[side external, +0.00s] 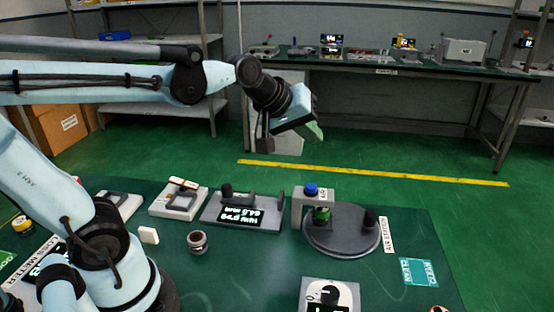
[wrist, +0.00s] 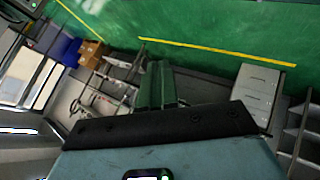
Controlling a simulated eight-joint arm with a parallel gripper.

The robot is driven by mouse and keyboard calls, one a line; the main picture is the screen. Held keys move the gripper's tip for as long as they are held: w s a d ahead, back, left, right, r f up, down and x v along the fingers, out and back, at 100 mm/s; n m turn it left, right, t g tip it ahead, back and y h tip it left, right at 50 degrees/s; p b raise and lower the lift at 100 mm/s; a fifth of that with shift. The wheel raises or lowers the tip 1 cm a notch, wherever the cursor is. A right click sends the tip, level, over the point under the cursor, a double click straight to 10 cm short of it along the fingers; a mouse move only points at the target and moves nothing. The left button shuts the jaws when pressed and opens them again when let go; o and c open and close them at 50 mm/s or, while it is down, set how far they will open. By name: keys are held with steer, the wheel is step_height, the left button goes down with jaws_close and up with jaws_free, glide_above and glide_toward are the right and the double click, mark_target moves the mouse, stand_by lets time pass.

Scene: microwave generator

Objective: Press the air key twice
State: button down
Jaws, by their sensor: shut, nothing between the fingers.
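The air station (side external: 343,238) stands on the dark green table in the side external view. It has a round grey base, and a grey bracket marked "AIR" with a blue button (side external: 311,189) on top, which looks like the air key. A green part sits under the button and a black knob stands at the right of the base. My gripper (side external: 315,133) is in the air well above the station, its fingers shut and empty. In the wrist view the closed fingers (wrist: 162,88) point out over the floor; the station is not seen there.
A grey device with a display (side external: 242,211) stands left of the station. A grey plate with a dial (side external: 329,296) is at the front. The air around my gripper is clear.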

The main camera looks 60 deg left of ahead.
mark_target(307, 186)
steer(key=shift+f, duration=0.1)
steer(key=shift+f, duration=4.3)
steer(key=shift+f, duration=0.2)
steer(key=shift+f, duration=0.25)
steer(key=shift+f, duration=0.5)
steer(key=shift+r, duration=0.95)
